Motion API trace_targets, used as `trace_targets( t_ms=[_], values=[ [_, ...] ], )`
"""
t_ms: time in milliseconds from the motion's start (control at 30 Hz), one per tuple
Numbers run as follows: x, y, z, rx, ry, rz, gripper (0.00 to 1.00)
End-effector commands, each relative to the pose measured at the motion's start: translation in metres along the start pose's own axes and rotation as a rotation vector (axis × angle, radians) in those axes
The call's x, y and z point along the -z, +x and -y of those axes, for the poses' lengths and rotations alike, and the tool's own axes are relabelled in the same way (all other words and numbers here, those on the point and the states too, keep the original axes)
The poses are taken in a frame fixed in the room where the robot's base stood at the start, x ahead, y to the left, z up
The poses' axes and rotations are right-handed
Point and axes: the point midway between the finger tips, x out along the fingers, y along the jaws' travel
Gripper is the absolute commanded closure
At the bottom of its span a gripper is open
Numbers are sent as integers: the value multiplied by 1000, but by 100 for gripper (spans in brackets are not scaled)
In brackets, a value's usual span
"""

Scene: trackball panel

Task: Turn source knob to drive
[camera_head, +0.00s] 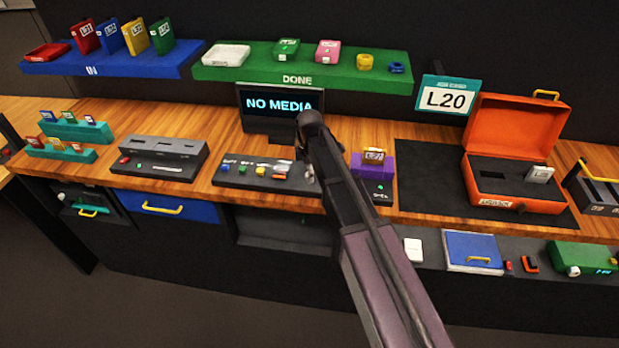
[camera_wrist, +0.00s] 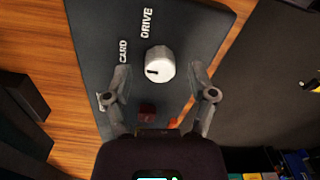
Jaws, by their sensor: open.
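The source knob (camera_wrist: 160,64) is a round white knob on a dark panel (camera_wrist: 190,30) in the wrist view. Its dark pointer mark faces left in the picture, nearer the CARD label (camera_wrist: 123,51) than the DRIVE label (camera_wrist: 147,23). My gripper (camera_wrist: 160,71) is open, with one finger on each side of the knob and visible gaps to it. In the head view, my gripper (camera_head: 306,172) is over the right end of the button panel (camera_head: 232,177), where my arm hides most of the knob area.
A monitor (camera_head: 281,103) behind the panel reads NO MEDIA. A purple dock (camera_head: 374,172) with a cartridge stands just right of my arm. An open orange case (camera_head: 515,188) sits on a dark mat farther right. A grey slotted box (camera_head: 160,157) stands left.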

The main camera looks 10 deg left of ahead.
Motion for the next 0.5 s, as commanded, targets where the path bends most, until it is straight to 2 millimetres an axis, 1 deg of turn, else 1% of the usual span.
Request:
trace_targets(
  t_ms=[33,100,500],
  values=[
    [0,4,0,0,0,0,27],
    [0,6,0,0,0,0,27],
    [0,6,0,0,0,0,27]
  ],
)
